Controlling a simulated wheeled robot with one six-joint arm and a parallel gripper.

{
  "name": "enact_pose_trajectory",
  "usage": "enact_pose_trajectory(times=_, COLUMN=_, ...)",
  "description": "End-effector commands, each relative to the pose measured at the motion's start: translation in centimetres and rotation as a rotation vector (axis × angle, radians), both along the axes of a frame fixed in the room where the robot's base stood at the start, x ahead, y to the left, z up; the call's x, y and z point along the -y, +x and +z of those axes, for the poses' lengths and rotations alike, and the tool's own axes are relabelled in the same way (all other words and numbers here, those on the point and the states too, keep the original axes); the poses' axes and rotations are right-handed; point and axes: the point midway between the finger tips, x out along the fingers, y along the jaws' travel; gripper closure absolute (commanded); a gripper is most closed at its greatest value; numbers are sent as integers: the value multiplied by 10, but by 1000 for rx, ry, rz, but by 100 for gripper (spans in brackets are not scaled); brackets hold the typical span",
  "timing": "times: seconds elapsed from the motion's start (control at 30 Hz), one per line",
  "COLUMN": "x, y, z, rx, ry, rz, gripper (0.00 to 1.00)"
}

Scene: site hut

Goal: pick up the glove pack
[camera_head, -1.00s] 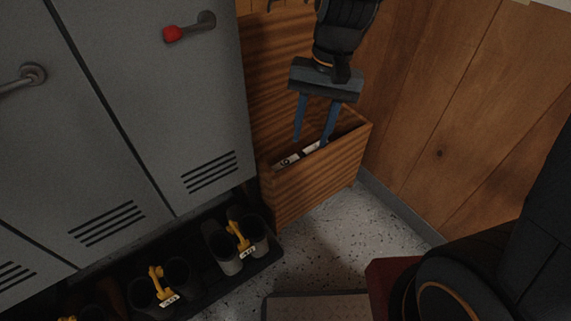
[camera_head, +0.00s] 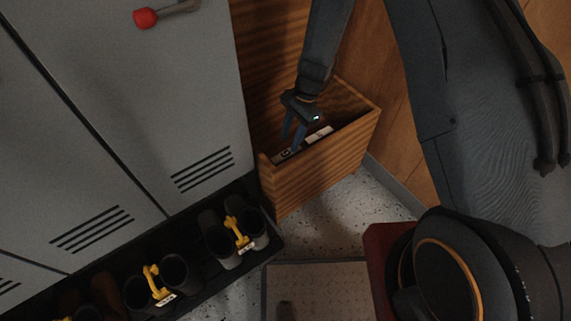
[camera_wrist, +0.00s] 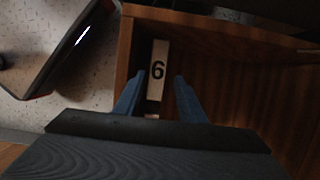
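My gripper (camera_head: 291,143) is at the mouth of the wooden bin (camera_head: 325,168), its blue fingers reaching down inside the left part. In the head view white labelled pieces (camera_head: 318,135) show in the bin on both sides of the fingers. I cannot tell which is the glove pack; its body is dark or hidden.
Grey lockers (camera_head: 150,110) stand to the left, one with a red handle (camera_head: 146,18). Below them a black tray (camera_head: 212,284) holds boots with yellow tags. Speckled floor (camera_head: 330,215) is open in front.

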Motion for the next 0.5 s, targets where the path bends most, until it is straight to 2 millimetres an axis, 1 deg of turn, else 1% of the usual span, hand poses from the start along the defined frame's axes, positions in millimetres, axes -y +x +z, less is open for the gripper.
enact_pose_trajectory(times=0.1, x=-4, y=-5, z=-21, rx=-5, ry=-1, rz=-2, gripper=63)
enact_pose_trajectory(times=0.23, x=-9, y=-8, z=-41, rx=-3, ry=-1, rz=0, gripper=63)
enact_pose_trajectory(times=0.33, x=-13, y=-10, z=-51, rx=-2, ry=0, rz=2, gripper=63)
enact_pose_trajectory(times=0.5, x=-15, y=-11, z=-58, rx=0, ry=0, rz=2, gripper=63)
